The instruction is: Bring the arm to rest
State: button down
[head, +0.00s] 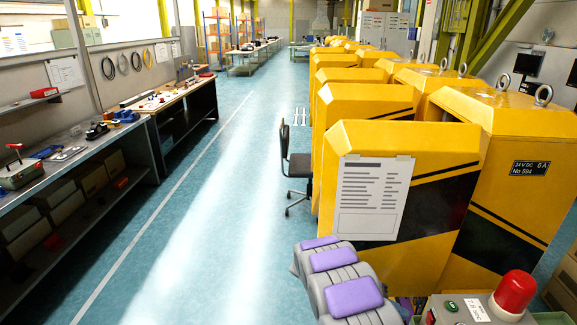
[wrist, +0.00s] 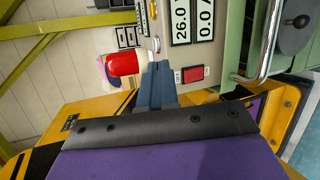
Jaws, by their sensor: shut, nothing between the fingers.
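My gripper (wrist: 159,85) shows in the wrist view as two blue-grey fingers pressed together, with nothing between them. They point up the picture toward a grey control panel (wrist: 205,52) with number displays and a red rocker switch (wrist: 193,74). Whether the fingertips touch the panel cannot be told. A red beacon (wrist: 126,63) is just left of the fingers. In the head view, my arm with purple pads is at the bottom centre-right; my gripper is not visible there. The red beacon (head: 515,291) stands on a grey box with a green button (head: 450,306) at the bottom right.
Yellow cabinets (head: 395,140) line the right side; the nearest carries a paper sheet (head: 374,198). A black chair (head: 294,165) stands beside them. Workbenches (head: 70,150) run along the left. The blue floor (head: 190,240) between is clear. A metal handle (wrist: 270,40) is right of the panel.

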jog(key=s+a+r+y, duration=0.4)
jog(key=s+r+y, duration=0.3)
jog(key=s+r, duration=0.85)
jog(key=s+a+r+n+t+y, duration=0.1)
jog(key=s+a+y, duration=0.2)
jog(key=s+a, duration=0.3)
jog(key=s+a+r+t+y, duration=0.1)
jog(key=s+a, duration=0.5)
jog(key=s, duration=0.7)
jog(key=shift+s+n+t+y, duration=0.4)
jog(key=shift+t+y, duration=0.1)
jog(key=shift+y, duration=0.7)
